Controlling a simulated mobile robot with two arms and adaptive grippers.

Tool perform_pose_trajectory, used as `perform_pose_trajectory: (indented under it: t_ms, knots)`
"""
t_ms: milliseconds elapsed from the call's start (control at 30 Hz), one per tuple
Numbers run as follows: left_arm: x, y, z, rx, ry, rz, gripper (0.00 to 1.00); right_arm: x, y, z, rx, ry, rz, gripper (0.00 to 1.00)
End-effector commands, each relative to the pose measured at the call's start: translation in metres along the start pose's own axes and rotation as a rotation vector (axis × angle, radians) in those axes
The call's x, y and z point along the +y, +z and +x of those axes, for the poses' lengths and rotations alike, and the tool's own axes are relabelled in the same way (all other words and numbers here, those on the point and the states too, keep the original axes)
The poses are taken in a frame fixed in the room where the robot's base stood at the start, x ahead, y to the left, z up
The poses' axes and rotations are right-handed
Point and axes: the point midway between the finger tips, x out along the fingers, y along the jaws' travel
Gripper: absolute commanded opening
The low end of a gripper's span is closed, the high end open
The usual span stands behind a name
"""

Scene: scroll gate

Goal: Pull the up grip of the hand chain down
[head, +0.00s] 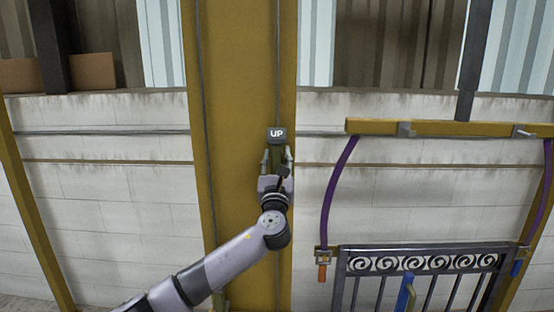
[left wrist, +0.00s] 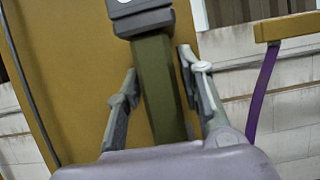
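The up grip is a dark block marked "UP" (head: 277,134) with an olive-green bar below it, in front of the yellow column. The left wrist view shows its block at the top and the bar (left wrist: 158,85) running down between my fingers. My left gripper (head: 277,158) points up just under the block. Its two fingers stand apart, one on each side of the bar, and narrow gaps seem to show beside it; firm contact cannot be seen. The chain (head: 278,60) runs up from the block. My left gripper's palm hides the bar's lower end. My right gripper is not in view.
The wide yellow column (head: 238,90) stands close behind the grip. To the right, a yellow beam (head: 450,128) with purple straps (head: 328,195) hangs above a dark metal gate (head: 425,262). A stained white wall (head: 110,190) fills the left behind my arm.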

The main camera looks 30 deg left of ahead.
Motion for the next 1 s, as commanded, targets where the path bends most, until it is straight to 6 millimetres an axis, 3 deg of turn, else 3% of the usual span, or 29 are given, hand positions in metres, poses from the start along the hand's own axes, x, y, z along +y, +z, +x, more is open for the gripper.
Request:
perform_pose_trajectory:
  t_ms: [467,1000]
  knots:
    - [0.0,0.0,-0.0002,0.0,0.0,0.0,0.01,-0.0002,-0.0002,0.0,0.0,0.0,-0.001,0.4]
    - [0.0001,-0.0001,-0.0002,0.0,0.0,-0.001,0.0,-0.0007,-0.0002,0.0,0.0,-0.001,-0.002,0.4]
